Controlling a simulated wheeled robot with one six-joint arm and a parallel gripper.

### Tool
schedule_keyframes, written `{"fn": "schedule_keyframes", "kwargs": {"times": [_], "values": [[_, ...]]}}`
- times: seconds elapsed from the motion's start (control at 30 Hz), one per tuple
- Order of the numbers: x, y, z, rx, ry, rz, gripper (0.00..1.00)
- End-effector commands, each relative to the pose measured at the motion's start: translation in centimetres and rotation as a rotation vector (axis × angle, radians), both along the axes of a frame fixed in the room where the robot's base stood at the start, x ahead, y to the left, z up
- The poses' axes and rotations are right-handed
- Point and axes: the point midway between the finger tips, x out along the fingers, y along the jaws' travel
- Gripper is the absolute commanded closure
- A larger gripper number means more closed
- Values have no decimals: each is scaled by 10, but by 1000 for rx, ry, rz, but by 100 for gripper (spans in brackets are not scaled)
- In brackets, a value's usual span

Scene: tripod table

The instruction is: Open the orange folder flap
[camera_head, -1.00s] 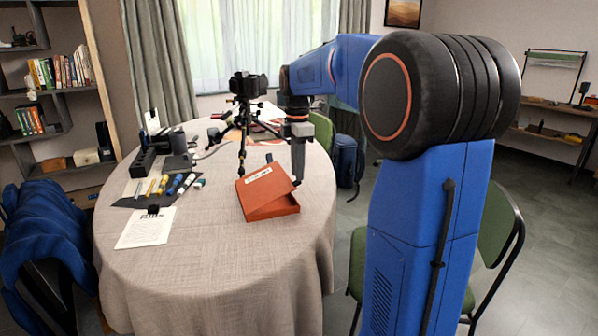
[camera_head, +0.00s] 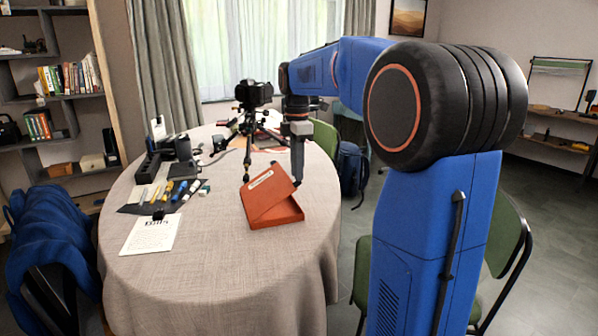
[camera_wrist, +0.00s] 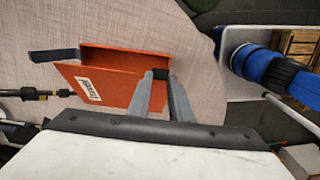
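The orange folder (camera_head: 290,215) lies on the round table, and it also shows in the wrist view (camera_wrist: 115,58). Its flap (camera_head: 267,190), with a white label, is tilted up over the base, leaving a gap at the right and front. In the wrist view the flap (camera_wrist: 115,94) stands slanted, nearer the camera. My gripper (camera_head: 297,178) is at the flap's raised right corner. In the wrist view its two fingers (camera_wrist: 164,76) reach the flap's end, with a small dark piece between their tips. Whether they pinch the flap is unclear.
A camera on a tripod (camera_head: 250,95) stands just behind the folder. A paper sheet (camera_head: 150,234) and a dark mat with pens (camera_head: 165,192) lie to the left. The cloth (camera_head: 230,265) in front of the folder is clear. A green chair stands at right.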

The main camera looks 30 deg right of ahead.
Motion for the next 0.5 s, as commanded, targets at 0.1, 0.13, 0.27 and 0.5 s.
{"fn": "schedule_keyframes", "kwargs": {"times": [0.1, 0.13, 0.27, 0.5], "values": [[1, 3, 4, 0, -1, 0, 86], [1, 4, 5, 0, -1, 0, 86], [1, 6, 8, 0, -1, 1, 86], [2, 8, 11, 0, -1, 1, 86]]}}
